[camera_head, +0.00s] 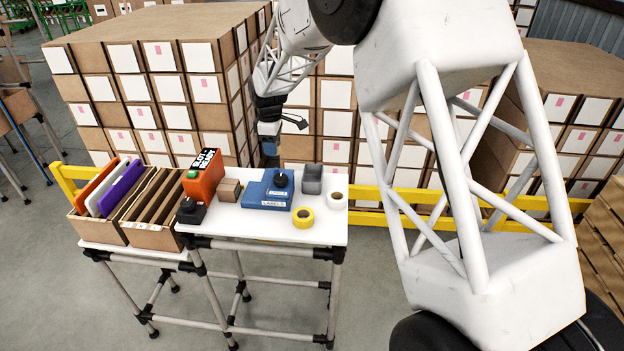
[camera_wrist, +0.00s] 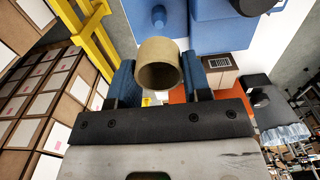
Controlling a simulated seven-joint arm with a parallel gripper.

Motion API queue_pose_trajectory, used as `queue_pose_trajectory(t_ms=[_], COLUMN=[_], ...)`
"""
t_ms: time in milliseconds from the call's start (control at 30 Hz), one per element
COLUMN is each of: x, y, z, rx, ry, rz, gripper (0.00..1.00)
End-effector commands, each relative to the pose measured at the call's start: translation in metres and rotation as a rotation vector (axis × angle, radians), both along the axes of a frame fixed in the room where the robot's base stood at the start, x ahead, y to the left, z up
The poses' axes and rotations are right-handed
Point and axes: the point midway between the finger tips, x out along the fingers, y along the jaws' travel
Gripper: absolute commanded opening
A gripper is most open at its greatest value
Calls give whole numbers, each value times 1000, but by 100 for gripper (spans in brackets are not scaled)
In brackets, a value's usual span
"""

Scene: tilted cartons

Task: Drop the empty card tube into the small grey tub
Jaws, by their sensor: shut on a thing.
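My gripper (camera_wrist: 160,80) is shut on a short brown card tube (camera_wrist: 159,65), held between two blue fingers with its hollow open end facing the wrist camera. In the head view my gripper (camera_head: 269,142) hangs near the back edge of the white table, behind the blue box; the tube cannot be made out clearly there. The small grey tub (camera_head: 312,180) stands on the table's back right, to the right of my gripper and apart from it. Its inside is only partly visible. The tub cannot be made out in the wrist view.
The white table (camera_head: 262,222) holds a blue labels box (camera_head: 265,193) with a black item on top, an orange device (camera_head: 204,178), a small carton (camera_head: 229,190), yellow tape (camera_head: 303,217) and a white roll (camera_head: 337,200). A yellow rail (camera_head: 367,208) and stacked cartons stand behind.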

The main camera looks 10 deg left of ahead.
Motion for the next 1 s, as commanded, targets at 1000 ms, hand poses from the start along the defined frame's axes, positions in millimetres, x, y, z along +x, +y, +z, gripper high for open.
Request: queue_pose_trajectory(t_ms=[1000], x=[-10], y=[-105], z=[37], rx=[1], ry=[-2], rz=[-3], gripper=[23])
